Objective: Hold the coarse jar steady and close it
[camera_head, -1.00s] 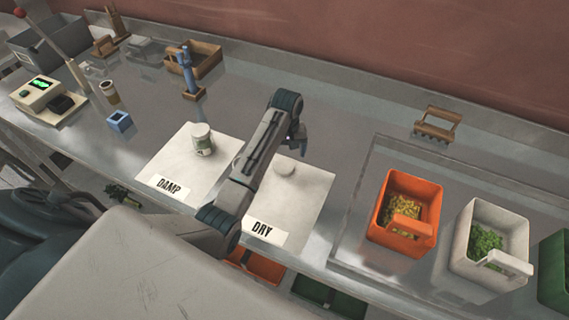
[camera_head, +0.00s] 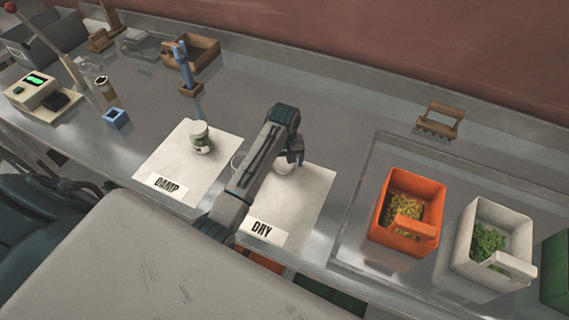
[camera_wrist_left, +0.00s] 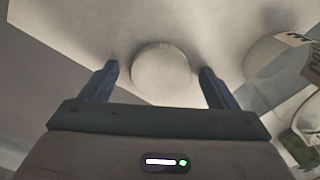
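A round white lid (camera_head: 284,168) lies on the white mat marked DRY. In the left wrist view the lid (camera_wrist_left: 160,74) sits between the two spread blue fingers. My left gripper (camera_head: 294,160) is open and empty, just above the lid. A clear jar (camera_head: 238,160) is mostly hidden behind my left arm. In the left wrist view a clear jar (camera_wrist_left: 272,72) with a partly readable label, perhaps the coarse jar, shows at the right edge. My right gripper is not in view.
An orange bin (camera_head: 437,205) and a white bin (camera_head: 519,225) stand to the right on a tray. A scale (camera_head: 42,95), a blue block (camera_head: 116,119) and a wooden tray (camera_head: 207,52) are at the left and back. The bench behind the mats is mostly clear.

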